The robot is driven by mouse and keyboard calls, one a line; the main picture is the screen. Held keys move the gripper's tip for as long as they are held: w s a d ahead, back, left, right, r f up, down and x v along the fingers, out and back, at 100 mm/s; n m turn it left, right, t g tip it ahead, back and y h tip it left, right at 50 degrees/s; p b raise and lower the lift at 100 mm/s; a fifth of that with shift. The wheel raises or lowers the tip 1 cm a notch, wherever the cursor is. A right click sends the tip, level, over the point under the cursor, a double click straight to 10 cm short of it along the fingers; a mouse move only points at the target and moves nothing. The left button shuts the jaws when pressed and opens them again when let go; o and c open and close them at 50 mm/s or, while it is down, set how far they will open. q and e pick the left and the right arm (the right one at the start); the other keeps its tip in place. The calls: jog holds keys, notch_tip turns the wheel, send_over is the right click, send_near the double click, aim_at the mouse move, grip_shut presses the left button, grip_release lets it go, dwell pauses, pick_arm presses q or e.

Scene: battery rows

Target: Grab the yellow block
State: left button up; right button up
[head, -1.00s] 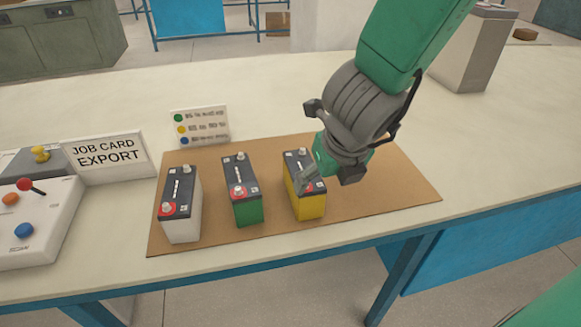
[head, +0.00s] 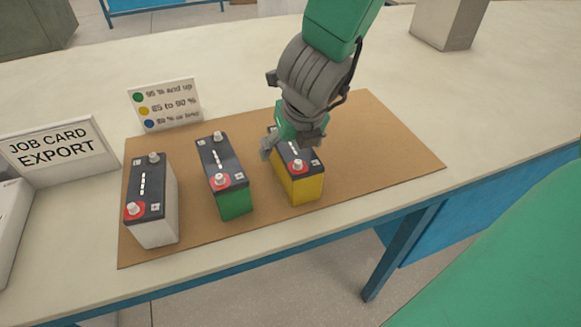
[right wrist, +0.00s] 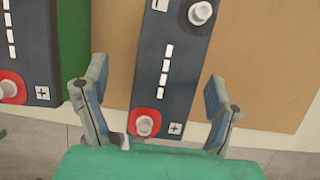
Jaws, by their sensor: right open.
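The yellow block (head: 304,188) is a battery with a yellow body and a dark top with a red-ringed terminal. It stands upright at the right end of a row on a brown mat (head: 390,150). My right gripper (head: 292,150) is over its top and hides part of it. In the right wrist view the open fingers (right wrist: 158,105) lie on either side of the battery's dark top (right wrist: 168,65), with gaps visible on both sides. The yellow sides do not show there. My left gripper is not in view.
A green battery (head: 236,202) stands close on the left, and a white battery (head: 157,222) stands farther left. A colour legend card (head: 165,104) and a job card sign (head: 62,150) stand behind them. The mat is clear to the right.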

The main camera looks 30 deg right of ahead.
jog(key=f, duration=0.1)
jog(key=w+d+f+b, duration=0.1)
jog(key=f, duration=0.1)
jog(key=f+b, duration=0.1)
jog(key=shift+w+d+f, duration=0.15)
jog(key=shift+d, duration=0.1)
jog(key=shift+w+a+f+b, duration=0.15)
jog(key=shift+w+f+b, duration=0.05)
jog(key=shift+f+b, duration=0.1)
jog(key=shift+w+a, duration=0.1)
jog(key=shift+a+r, duration=0.15)
jog(key=shift+r, duration=0.05)
jog(key=shift+d, duration=0.25)
jog(key=c, duration=1.7)
